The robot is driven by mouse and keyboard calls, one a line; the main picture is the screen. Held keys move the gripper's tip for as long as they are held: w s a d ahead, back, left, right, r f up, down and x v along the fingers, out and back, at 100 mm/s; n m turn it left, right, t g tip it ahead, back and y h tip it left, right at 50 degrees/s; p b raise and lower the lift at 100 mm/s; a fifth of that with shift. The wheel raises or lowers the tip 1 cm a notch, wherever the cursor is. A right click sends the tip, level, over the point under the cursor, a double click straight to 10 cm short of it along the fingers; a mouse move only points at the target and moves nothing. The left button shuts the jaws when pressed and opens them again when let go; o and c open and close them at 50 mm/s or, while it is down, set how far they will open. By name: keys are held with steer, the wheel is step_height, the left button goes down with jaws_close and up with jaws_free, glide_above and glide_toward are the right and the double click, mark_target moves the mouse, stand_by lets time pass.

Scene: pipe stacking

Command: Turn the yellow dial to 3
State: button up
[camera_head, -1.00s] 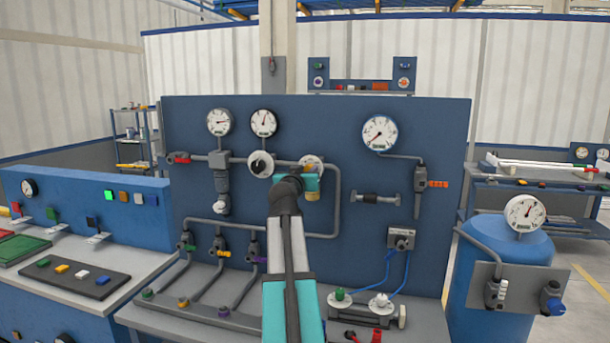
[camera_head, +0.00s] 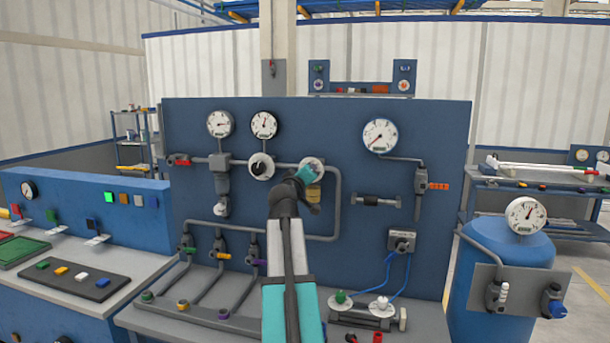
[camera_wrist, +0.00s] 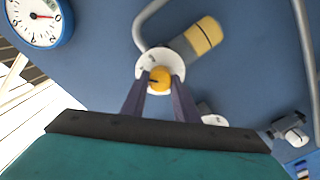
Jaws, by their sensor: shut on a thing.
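The yellow dial (camera_wrist: 160,78) sits on a round white scale plate (camera_wrist: 151,63) in the wrist view. My gripper (camera_wrist: 160,88) has its two dark fingers on either side of the dial, shut on it. A dark pointer mark shows on the knob, but the number it points to is too small to read. In the head view, the white plate (camera_head: 311,162) shows on the blue panel, while my gripper (camera_head: 306,176) covers the dial itself.
A similar black dial (camera_head: 259,166) is to the left. Grey pipes (camera_head: 338,200) run around. Gauges (camera_head: 264,125) hang above.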

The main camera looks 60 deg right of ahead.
steer(key=shift+s+d+r, duration=0.1)
steer(key=shift+s+d, duration=0.05)
steer(key=shift+s, duration=0.1)
steer(key=o, duration=1.1)
steer(key=shift+s+d, duration=0.15)
steer(key=shift+d, duration=0.05)
steer(key=shift+c, duration=0.2)
steer(key=shift+w+a, duration=0.15)
steer(key=shift+w, duration=0.05)
steer(key=b+v, duration=0.2)
steer(key=v, duration=1.2)
steer(key=shift+b, duration=0.3)
